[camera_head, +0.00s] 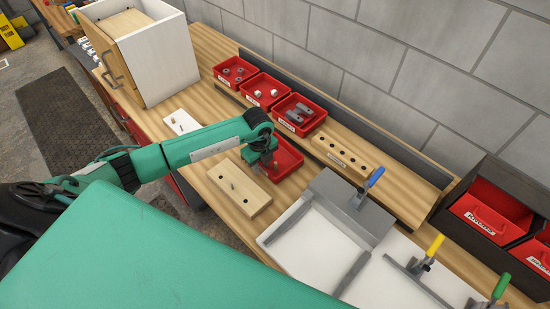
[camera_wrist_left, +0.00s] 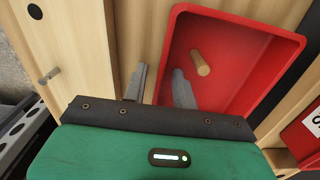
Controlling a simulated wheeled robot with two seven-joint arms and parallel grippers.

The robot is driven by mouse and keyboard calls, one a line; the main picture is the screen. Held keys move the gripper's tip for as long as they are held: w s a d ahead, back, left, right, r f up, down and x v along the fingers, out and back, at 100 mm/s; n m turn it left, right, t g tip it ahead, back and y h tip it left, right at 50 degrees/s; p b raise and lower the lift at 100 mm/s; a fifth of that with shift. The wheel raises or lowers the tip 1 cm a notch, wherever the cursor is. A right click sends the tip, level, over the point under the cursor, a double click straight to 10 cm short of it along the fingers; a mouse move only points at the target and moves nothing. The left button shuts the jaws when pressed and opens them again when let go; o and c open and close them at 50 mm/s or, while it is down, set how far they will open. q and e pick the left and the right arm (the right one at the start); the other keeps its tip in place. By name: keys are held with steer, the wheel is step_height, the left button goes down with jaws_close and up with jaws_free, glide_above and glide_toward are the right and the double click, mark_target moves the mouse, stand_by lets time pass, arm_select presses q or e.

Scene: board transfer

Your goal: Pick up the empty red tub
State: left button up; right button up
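The red tub (camera_head: 289,160) sits on the wooden bench, partly hidden behind my left gripper (camera_head: 264,161). In the left wrist view the tub (camera_wrist_left: 235,88) fills the upper right, and a short wooden peg (camera_wrist_left: 201,62) shows inside its outline, so it does not look empty. The left gripper (camera_wrist_left: 160,72) is open with nothing held. One finger is left of the tub's near-left wall and the other overlaps the inside of the tub. I cannot tell whether they touch the wall. My right gripper is not in view.
A block with holes (camera_head: 341,157) and red bins with parts (camera_head: 299,114) stand behind. A white board fixture with clamps (camera_head: 315,250) is at the right. A white cabinet (camera_head: 165,60) stands back left.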

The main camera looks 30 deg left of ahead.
arm_select(q)
jaws_close()
steer(key=shift+r, duration=0.1)
